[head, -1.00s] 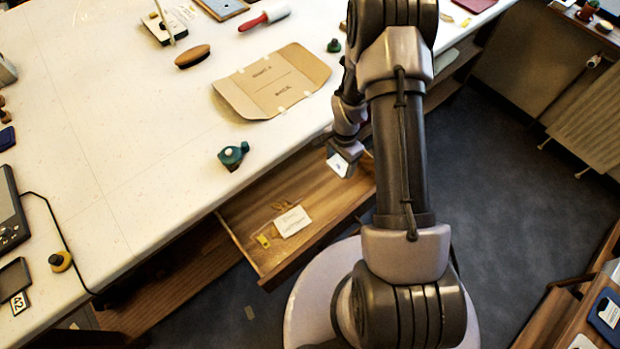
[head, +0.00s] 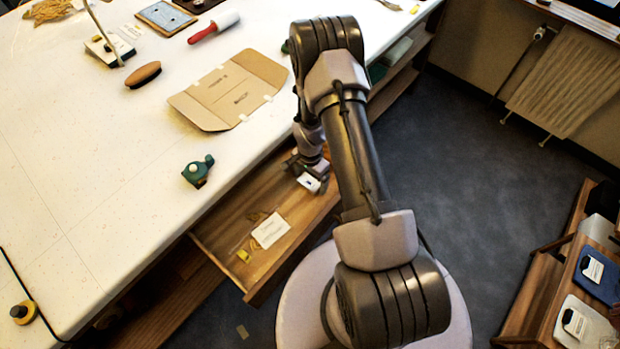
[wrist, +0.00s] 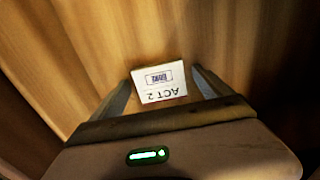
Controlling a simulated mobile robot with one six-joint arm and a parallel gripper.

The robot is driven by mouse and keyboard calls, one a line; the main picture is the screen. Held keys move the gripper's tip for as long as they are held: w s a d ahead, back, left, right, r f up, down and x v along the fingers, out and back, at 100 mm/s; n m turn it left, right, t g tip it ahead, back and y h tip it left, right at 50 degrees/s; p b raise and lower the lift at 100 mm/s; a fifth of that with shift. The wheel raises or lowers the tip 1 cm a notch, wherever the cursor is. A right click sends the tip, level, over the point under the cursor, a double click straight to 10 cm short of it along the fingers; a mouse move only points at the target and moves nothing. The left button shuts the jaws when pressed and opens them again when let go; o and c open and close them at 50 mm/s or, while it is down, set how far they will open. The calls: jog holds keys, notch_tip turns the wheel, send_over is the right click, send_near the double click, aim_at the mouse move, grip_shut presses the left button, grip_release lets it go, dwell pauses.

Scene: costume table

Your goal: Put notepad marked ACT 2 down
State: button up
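The white notepad marked ACT 2 (wrist: 162,84) lies face up between the tips of my gripper (wrist: 162,74) in the wrist view, its lettering upside down. A narrow wood-coloured gap shows beside it, so the fingers look open around it. In the head view the notepad (head: 309,183) shows small and white under my gripper (head: 311,176), at the right end of the open wooden drawer (head: 222,222). It appears to rest on the drawer floor. My arm hides part of that end.
A white card (head: 270,230), a yellow item (head: 243,256) and a tan item (head: 257,217) lie in the drawer's left part. On the table above are a teal tape dispenser (head: 197,171) and an unfolded cardboard piece (head: 228,92). The drawer's front wall is close by.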

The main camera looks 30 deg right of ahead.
jog(key=shift+r, duration=0.1)
notch_tip(320, 180, up, 12)
jog(key=p, duration=0.4)
notch_tip(320, 180, up, 9)
jog(key=n+t, duration=0.1)
send_over(310, 181)
jog(key=w+a, duration=0.2)
jog(key=s+a+r+n+t, duration=0.1)
jog(key=s+a+r+n, duration=0.15)
jog(key=r, duration=0.55)
jog(key=s+a+r+n+t, duration=0.1)
jog(key=a+r, duration=0.2)
jog(key=r, duration=0.6)
jog(key=s+a+r+n+t, duration=0.1)
jog(key=s+a+r, duration=0.1)
jog(key=s+r, duration=0.2)
jog(key=s+a+r+n+t+y, duration=0.1)
jog(key=s+a+r+n, duration=0.1)
jog(key=s, duration=0.5)
jog(key=s+a+r+n+y, duration=0.1)
jog(key=s+a+r+n, duration=0.1)
jog(key=s+a+r, duration=0.2)
jog(key=shift+s+a+r+t+b, duration=0.3)
jog(key=shift+s+r+t, duration=0.1)
jog(key=shift+s+r, duration=0.5)
jog(key=shift+w, duration=0.1)
